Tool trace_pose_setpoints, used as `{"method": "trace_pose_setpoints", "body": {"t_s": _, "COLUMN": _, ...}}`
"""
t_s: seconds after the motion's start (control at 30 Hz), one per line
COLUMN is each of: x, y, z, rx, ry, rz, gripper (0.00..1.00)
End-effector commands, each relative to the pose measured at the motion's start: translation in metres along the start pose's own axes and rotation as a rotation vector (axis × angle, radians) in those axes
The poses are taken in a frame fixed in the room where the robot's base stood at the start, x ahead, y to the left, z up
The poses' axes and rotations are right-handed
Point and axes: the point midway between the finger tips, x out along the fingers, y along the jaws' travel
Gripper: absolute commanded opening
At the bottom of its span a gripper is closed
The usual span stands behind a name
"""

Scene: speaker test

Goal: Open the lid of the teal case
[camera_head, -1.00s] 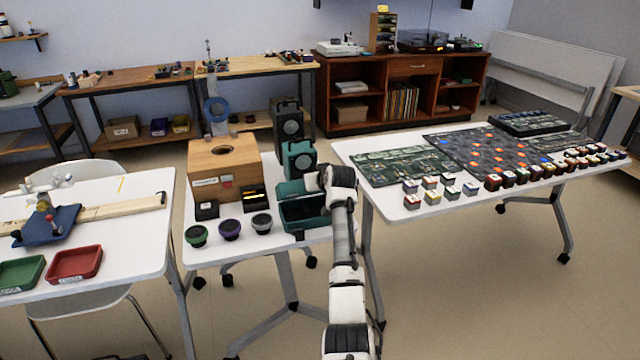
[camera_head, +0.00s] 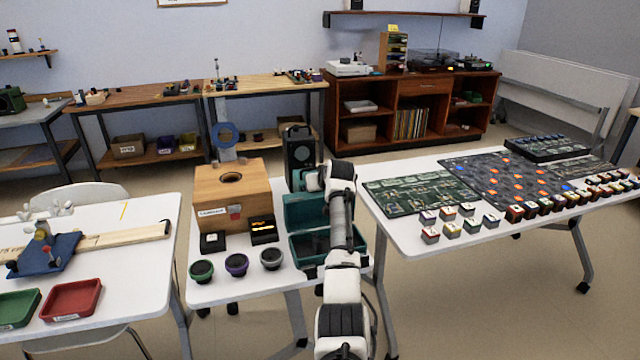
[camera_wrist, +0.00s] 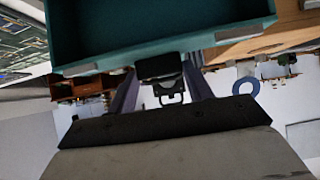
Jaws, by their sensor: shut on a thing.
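The teal case (camera_head: 325,262) sits on the middle white table, its dark inside showing. Its teal lid (camera_head: 303,212) stands raised at the back of the case. My gripper (camera_head: 316,180) is at the lid's upper edge, partly hidden by my own wrist. In the wrist view, the lid (camera_wrist: 160,50) fills the top. There my gripper (camera_wrist: 160,68) has its two fingers close on either side of a dark catch (camera_wrist: 160,66) at the lid's edge, shut on it.
A wooden box (camera_head: 232,193) stands left of the case, with a dark speaker (camera_head: 300,150) behind. Three round dark pieces (camera_head: 237,264) and two small boxes (camera_head: 262,230) lie to the left. A table with game boards (camera_head: 420,192) stands close on the right.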

Motion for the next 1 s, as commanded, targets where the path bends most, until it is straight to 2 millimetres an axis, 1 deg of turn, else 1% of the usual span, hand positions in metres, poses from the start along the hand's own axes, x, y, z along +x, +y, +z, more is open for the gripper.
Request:
{"method": "trace_pose_setpoints", "body": {"t_s": 0.03, "x": -0.0063, "y": 0.0004, "z": -0.0128, "rx": -0.002, "ry": 0.011, "rz": 0.004, "gripper": 0.10}}
{"method": "trace_pose_setpoints", "body": {"t_s": 0.3, "x": -0.0055, "y": 0.0003, "z": -0.0117, "rx": -0.003, "ry": -0.023, "rz": 0.004, "gripper": 0.10}}
{"method": "trace_pose_setpoints", "body": {"t_s": 0.63, "x": -0.0055, "y": 0.0005, "z": -0.0115, "rx": -0.003, "ry": -0.024, "rz": 0.004, "gripper": 0.10}}
{"method": "trace_pose_setpoints", "body": {"t_s": 0.67, "x": -0.0054, "y": 0.0005, "z": -0.0114, "rx": -0.003, "ry": -0.024, "rz": 0.004, "gripper": 0.55}}
{"method": "trace_pose_setpoints", "body": {"t_s": 0.8, "x": -0.0039, "y": 0.0004, "z": -0.0083, "rx": -0.002, "ry": -0.030, "rz": 0.003, "gripper": 0.73}}
{"method": "trace_pose_setpoints", "body": {"t_s": 1.0, "x": -0.0022, "y": 0.0003, "z": -0.0050, "rx": -0.002, "ry": -0.037, "rz": 0.002, "gripper": 0.73}}
